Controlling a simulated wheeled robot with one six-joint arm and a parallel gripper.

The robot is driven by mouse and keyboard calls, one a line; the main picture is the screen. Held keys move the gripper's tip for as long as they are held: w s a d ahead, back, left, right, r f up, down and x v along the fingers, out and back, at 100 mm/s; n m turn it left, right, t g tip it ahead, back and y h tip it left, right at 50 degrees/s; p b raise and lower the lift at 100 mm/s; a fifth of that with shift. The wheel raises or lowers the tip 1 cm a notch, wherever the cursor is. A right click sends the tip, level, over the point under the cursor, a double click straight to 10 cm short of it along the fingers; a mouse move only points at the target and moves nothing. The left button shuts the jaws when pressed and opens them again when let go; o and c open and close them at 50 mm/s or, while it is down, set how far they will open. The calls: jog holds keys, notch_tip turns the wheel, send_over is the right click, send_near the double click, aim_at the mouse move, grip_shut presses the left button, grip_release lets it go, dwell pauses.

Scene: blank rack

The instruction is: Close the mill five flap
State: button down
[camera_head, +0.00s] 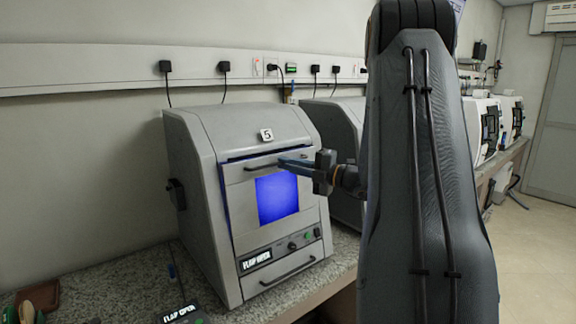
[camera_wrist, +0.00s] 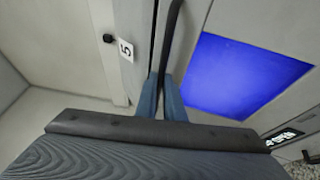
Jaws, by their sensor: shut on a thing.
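Mill five (camera_head: 190,140) is a grey cabinet on the bench, marked with a "5" label (camera_head: 266,135) that also shows in the wrist view (camera_wrist: 126,49). Its front flap (camera_head: 238,205) has a lit blue window (camera_head: 277,197) and a bar handle (camera_head: 262,167) near the top. A narrow dark and bluish gap shows along the flap's top and left edges. The sign below reads "FLAP OPEN" (camera_head: 256,260). My gripper (camera_head: 284,161) is shut on the handle. In the wrist view the dark handle (camera_wrist: 172,35) runs between its blue-grey fingers (camera_wrist: 162,88).
Another grey machine (camera_head: 340,130) stands close on the right, partly hidden by my arm. More machines (camera_head: 490,125) line the bench further back. A lower handle (camera_head: 288,275) sits under the sign. A small "FLAP OPEN" box (camera_head: 182,313) and a brown item (camera_head: 38,298) lie at the front left.

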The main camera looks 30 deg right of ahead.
dwell(0.4)
jog(key=w, duration=0.2)
jog(key=shift+w+a, duration=0.1)
jog(key=shift+w, duration=0.2)
jog(key=c, duration=1.9)
grip_release()
jog(key=shift+w, duration=0.1)
jog(key=shift+o, duration=0.2)
jog(key=b+v, duration=0.2)
jog(key=v, duration=0.5)
jog(key=shift+s, duration=0.4)
